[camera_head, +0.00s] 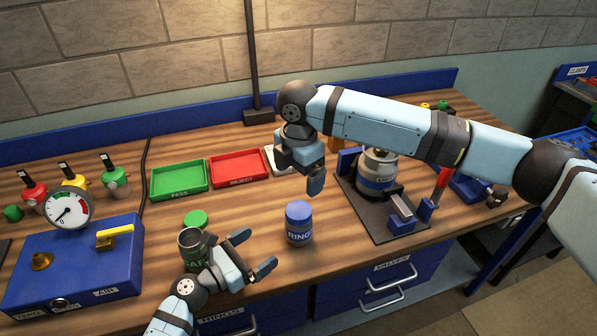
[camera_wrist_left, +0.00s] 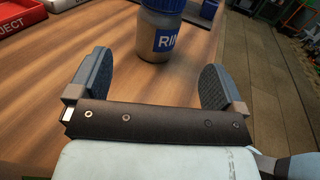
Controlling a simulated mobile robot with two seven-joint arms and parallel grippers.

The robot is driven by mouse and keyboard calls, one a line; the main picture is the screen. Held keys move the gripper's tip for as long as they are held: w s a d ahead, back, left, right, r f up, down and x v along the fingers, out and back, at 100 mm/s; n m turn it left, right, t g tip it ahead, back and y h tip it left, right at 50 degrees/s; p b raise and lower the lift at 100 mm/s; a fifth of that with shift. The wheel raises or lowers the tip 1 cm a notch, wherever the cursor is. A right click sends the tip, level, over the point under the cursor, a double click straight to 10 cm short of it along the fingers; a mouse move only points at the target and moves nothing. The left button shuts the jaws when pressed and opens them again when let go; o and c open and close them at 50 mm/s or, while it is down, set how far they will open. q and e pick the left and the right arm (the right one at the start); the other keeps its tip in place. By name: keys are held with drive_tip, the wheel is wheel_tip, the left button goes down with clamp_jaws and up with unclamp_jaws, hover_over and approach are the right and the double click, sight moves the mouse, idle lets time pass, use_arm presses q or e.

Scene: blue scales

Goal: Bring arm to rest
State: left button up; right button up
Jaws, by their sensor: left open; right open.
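My left gripper (camera_head: 254,250) is low over the front of the bench, open and empty, with its fingers apart near the blue-lidded RINGS jar (camera_head: 299,224). In the left wrist view the jar (camera_wrist_left: 162,28) stands upright beyond the gap between the fingers (camera_wrist_left: 155,85), apart from them. My right arm reaches in from the right across the bench. Its gripper (camera_head: 312,178) points down above the bench behind the jar, with nothing seen in it. The head view shows its fingers only partly.
An open dark-green can (camera_head: 195,247) stands close to my left gripper, a green lid (camera_head: 195,219) behind it. Green (camera_head: 179,180) and red (camera_head: 239,167) trays lie at the back. A blue gauge box (camera_head: 75,265) is at left. A fixture (camera_head: 378,172) stands under my right arm.

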use_arm(q)
drive_tip(key=shift+s+a, duration=0.35)
drive_tip(key=shift+a, duration=0.05)
